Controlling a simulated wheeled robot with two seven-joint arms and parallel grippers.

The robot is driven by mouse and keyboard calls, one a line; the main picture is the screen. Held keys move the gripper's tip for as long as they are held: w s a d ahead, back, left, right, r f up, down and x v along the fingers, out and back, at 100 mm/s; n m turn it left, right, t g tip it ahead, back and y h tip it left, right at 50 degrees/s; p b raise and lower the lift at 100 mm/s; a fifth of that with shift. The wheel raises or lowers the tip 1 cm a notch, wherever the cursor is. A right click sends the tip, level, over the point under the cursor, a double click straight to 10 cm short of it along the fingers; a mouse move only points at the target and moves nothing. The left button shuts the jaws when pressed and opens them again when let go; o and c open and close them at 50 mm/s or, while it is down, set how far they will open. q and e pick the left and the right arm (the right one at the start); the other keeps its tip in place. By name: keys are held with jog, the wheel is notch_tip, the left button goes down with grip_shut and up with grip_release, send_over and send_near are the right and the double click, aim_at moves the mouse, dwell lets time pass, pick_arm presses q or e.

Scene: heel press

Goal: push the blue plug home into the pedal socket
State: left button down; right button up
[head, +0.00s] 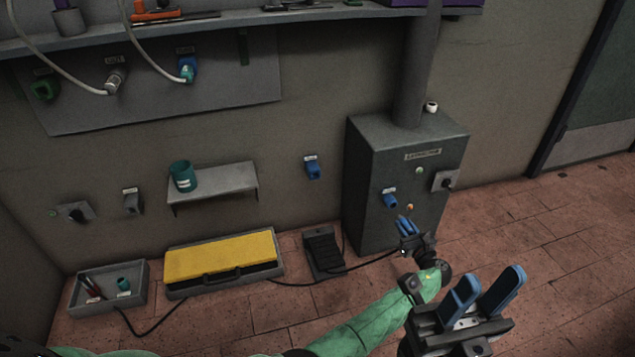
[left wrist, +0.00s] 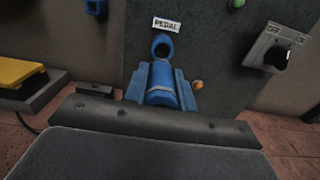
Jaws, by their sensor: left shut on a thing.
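The pedal socket (head: 389,199) is a blue fitting on the front of the grey cabinet. In the left wrist view the socket (left wrist: 163,46) shows as a blue ring with a dark opening, under a PEDAL label (left wrist: 166,24). My left gripper (head: 406,226) is just below the socket and close to the cabinet front. It is shut on the blue plug (left wrist: 160,84), which points up toward the socket. The plug's tip lies at the socket's lower edge in that view; I cannot tell whether it touches. My right gripper (head: 485,292) is open and empty at lower right.
The grey cabinet (head: 363,190) has an orange lamp (left wrist: 197,85) beside the plug and a switch box (head: 444,181). A black pedal (head: 323,252) lies on the floor with a dark cable. A yellow-topped case (head: 221,259) is to its left. Floor at right is clear.

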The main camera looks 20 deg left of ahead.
pick_arm(q)
jog(key=shift+d+r, duration=0.25)
jog(key=shift+d, duration=0.3)
jog(key=shift+d+r, duration=0.25)
jog(key=shift+d, duration=0.3)
jog(key=shift+x, duration=1.5)
jog(key=shift+w+f, duration=0.15)
